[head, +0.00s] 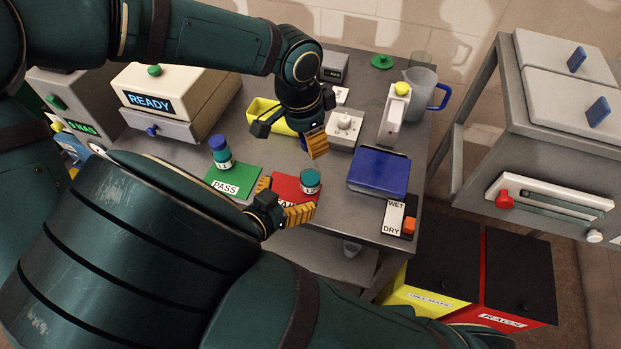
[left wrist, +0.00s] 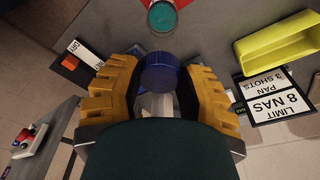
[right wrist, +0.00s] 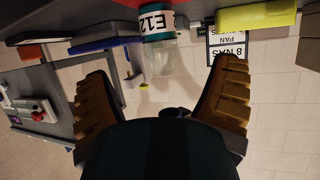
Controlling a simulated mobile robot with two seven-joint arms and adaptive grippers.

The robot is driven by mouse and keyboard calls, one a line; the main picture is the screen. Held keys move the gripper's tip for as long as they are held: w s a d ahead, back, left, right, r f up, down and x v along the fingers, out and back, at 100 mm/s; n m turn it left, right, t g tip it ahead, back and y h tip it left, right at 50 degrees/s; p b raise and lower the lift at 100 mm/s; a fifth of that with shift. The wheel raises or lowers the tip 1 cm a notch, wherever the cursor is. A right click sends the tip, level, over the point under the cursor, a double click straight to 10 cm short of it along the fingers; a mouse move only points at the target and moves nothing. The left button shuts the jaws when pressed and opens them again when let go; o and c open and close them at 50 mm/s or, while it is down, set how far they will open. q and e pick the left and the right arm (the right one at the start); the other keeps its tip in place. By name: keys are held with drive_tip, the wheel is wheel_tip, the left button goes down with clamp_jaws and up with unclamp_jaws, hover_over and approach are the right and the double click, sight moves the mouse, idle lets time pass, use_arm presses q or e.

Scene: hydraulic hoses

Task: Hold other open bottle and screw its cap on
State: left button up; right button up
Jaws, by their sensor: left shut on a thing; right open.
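The open bottle (head: 310,182), with teal liquid and a white label, stands upright on the red mat (head: 287,187). It also shows at the top of the left wrist view (left wrist: 162,16) and the right wrist view (right wrist: 157,24). My left gripper (head: 318,146) is shut on a blue cap (left wrist: 158,72) and holds it above and apart from the bottle. My right gripper (head: 283,200) is open and empty, low beside the bottle, fingers pointing toward it. Another bottle (head: 221,157), with its blue cap (head: 217,142) on, stands on the green PASS mat (head: 235,181).
A yellow tray (head: 263,112) and a white device (head: 344,129) lie behind. A blue box (head: 378,173) and a WET/DRY card (head: 394,219) are to the right. A jug (head: 420,92) and spray-like bottle (head: 395,115) stand at back right. The READY machine (head: 165,103) is at left.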

sight(312, 176)
drive_tip(key=x, duration=0.9)
drive_tip(key=shift+w+d+f, duration=0.15)
drive_tip(key=shift+w+d, duration=0.1)
drive_tip(key=c, duration=1.4)
